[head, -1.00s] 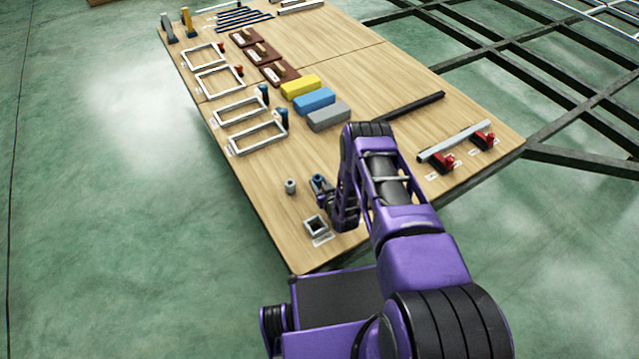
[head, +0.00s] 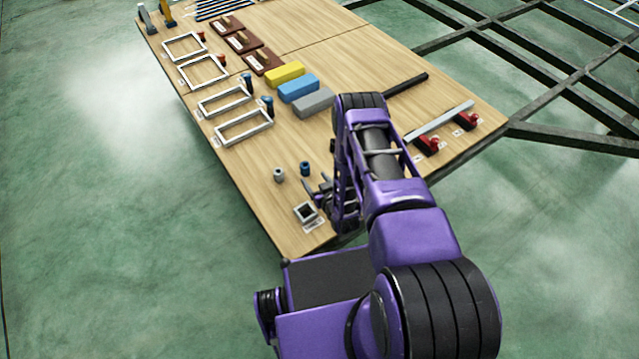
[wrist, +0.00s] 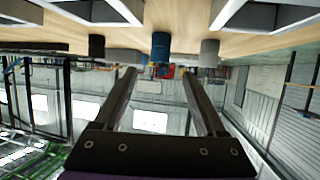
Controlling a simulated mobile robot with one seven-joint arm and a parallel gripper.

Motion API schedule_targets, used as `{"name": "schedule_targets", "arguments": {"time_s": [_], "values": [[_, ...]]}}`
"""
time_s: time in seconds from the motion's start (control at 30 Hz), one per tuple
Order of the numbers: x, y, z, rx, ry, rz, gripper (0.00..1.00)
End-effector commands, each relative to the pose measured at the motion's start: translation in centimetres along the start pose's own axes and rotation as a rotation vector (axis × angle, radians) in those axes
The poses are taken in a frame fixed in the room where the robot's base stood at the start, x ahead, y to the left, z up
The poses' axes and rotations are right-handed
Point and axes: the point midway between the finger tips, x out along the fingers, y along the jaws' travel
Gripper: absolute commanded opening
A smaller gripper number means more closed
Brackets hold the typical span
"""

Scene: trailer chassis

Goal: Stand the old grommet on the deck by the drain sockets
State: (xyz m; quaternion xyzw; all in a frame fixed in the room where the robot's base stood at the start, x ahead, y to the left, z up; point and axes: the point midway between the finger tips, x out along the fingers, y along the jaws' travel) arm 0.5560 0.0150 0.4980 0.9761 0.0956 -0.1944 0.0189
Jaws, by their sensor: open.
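Two small cylindrical grommets stand upright on the wooden deck (head: 262,205) near its front corner: a grey one (head: 279,174) and a dark blue one (head: 305,168). I cannot tell by looks which is the old one. My gripper (head: 317,189) is open and empty, low over the deck just in front of the blue grommet. In the wrist view, which is upside down, the blue grommet (wrist: 160,46) shows beyond and between the fingertips (wrist: 158,73), apart from them; the grey grommet (wrist: 209,52) is to its right. A square socket (head: 306,212) lies at the front corner.
Grey (head: 313,103), blue (head: 298,89) and yellow (head: 285,75) blocks lie farther back. Rectangular frames (head: 243,127) line the left edge. A bar on red clamps (head: 440,122) is at right. In the wrist view, two square frames (wrist: 268,16) are close to the camera. My arm hides part of the deck.

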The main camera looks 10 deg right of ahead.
Motion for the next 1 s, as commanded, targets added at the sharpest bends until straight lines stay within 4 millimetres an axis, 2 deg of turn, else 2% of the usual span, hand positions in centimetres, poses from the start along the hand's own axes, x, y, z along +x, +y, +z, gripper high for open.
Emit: {"name": "schedule_targets", "arguments": {"time_s": [0.1, 0.3, 1.0], "values": [[-2.2, 0.0, -0.1, 0.000, -0.002, 0.000, 0.73], [-4.0, 0.0, -0.1, 0.000, 0.000, -0.001, 0.73], [-4.2, 0.0, 0.0, 0.000, 0.001, -0.001, 0.73]]}}
